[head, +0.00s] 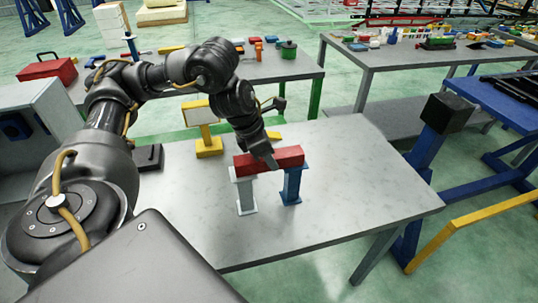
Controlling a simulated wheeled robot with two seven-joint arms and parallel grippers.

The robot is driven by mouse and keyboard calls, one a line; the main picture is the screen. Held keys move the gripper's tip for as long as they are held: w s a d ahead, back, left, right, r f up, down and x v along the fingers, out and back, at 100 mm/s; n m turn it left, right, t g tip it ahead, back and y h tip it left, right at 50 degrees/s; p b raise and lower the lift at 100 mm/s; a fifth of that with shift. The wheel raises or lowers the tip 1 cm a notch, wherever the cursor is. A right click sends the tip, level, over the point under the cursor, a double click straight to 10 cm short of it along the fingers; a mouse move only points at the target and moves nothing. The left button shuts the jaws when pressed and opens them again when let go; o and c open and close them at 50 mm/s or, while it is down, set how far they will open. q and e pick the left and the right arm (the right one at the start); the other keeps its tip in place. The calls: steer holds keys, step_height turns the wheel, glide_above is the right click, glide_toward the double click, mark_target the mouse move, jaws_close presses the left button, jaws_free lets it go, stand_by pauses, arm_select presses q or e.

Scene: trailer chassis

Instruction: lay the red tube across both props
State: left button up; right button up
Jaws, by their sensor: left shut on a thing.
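The red tube (288,155) is a short square bar, roughly level, above the worktable. Its left end is over the grey prop (245,193) and its right part is over the blue prop (291,185). Both props stand upright on the table, a small gap apart. The tube's underside meets or nearly meets both prop tops; I cannot tell whether it bears on them. My left gripper (268,158) reaches down from behind and is shut on the middle of the tube, with a finger across its near face. My right gripper is not in view.
The grey worktable (350,190) is clear around the props, mostly to the right and front. A yellow stand with a pale panel (200,112) and a black block (150,158) are on its left. A blue post with a black top (425,150) stands beyond the right edge.

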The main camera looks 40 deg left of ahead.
arm_select(q)
steer(key=o, duration=1.8)
steer(key=shift+r, duration=0.1)
step_height(320, 180, up, 8)
steer(key=p, duration=0.8)
steer(key=shift+s, duration=0.1)
